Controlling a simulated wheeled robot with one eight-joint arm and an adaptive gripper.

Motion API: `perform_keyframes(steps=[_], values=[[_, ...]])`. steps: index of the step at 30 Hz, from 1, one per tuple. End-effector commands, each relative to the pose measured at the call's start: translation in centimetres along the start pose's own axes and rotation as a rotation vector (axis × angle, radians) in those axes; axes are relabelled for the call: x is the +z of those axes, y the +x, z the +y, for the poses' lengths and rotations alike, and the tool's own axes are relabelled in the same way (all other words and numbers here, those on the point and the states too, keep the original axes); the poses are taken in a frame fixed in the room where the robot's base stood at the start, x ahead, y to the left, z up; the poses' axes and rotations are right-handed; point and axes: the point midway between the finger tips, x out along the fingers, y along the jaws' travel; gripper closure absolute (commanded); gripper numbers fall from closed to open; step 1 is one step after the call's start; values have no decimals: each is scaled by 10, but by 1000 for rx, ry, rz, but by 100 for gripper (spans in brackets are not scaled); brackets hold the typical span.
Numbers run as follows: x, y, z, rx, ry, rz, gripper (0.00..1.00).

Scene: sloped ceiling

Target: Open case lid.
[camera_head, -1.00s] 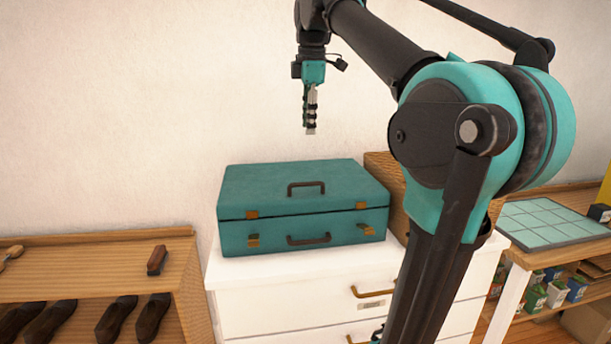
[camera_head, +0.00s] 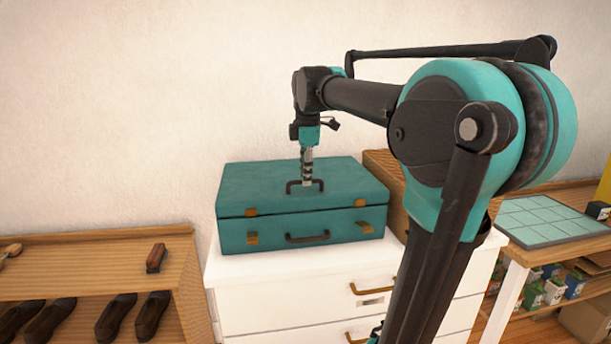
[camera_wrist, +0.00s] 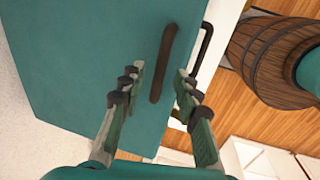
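A teal case (camera_head: 262,219) with a closed lid (camera_head: 250,188) stands on a white drawer unit. A dark handle (camera_head: 291,186) is on top of the lid, and another dark handle (camera_head: 307,239) is on the front face. Brass latches (camera_head: 252,238) show on the front. My gripper (camera_head: 307,184) points down at the lid handle. In the wrist view my gripper (camera_wrist: 158,78) is open, its fingers on either side of the lid handle (camera_wrist: 163,62). I cannot tell whether they touch it. The lid (camera_wrist: 85,60) fills the left of this view.
The white drawer unit (camera_head: 270,290) carries the case, with a wooden box (camera_head: 383,165) behind it at right. A shoe shelf (camera_head: 90,255) is at left. A barrel (camera_wrist: 268,60) stands on the floor in the wrist view. The wall is close behind.

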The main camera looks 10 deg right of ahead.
Motion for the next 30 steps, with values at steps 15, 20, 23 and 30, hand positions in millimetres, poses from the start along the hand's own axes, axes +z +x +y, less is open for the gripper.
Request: perform_keyframes(steps=[15,20,23,30], values=[[0,8,0,0,0,0,80],[0,8,0,0,0,0,100],[0,8,0,0,0,0,100],[0,8,0,0,0,0,100]])
